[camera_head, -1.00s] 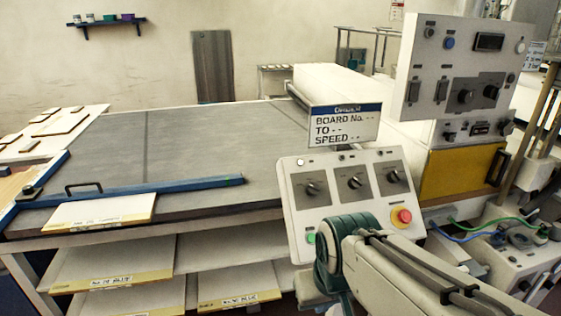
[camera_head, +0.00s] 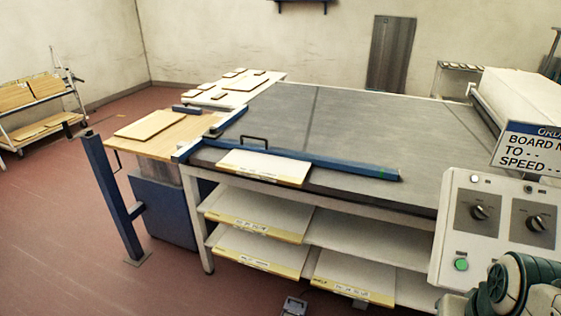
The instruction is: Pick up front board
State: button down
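A white board with a yellow front edge (camera_head: 264,164) lies flat at the front edge of the grey table top (camera_head: 350,130), against a blue bar (camera_head: 330,165). Similar labelled boards lie on the shelves below: an upper left board (camera_head: 258,214), a lower left board (camera_head: 257,248) and a lower right board (camera_head: 352,275). I cannot tell which of these is the front board. A pale brown board (camera_head: 150,124) lies on a wooden-topped stand at the left. My gripper is not in view; only part of my arm shows at the bottom right.
A control panel with knobs (camera_head: 508,225) and a sign (camera_head: 530,150) stands at the right. A blue post (camera_head: 108,190) rises beside the wooden-topped stand. A cart (camera_head: 35,105) is at the far left. The red floor in front is mostly clear, with a small pedal-like box (camera_head: 294,306).

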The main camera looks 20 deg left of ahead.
aim_at(293, 173)
jog(key=u, duration=0.5)
jog(key=k, duration=0.6)
jog(key=u, duration=1.15)
jog(key=i, duration=0.5)
jog(key=u, duration=0.8)
jog(key=i, duration=1.1)
jog(key=z, duration=0.85)
jog(key=i, duration=0.95)
jog(key=z, duration=1)
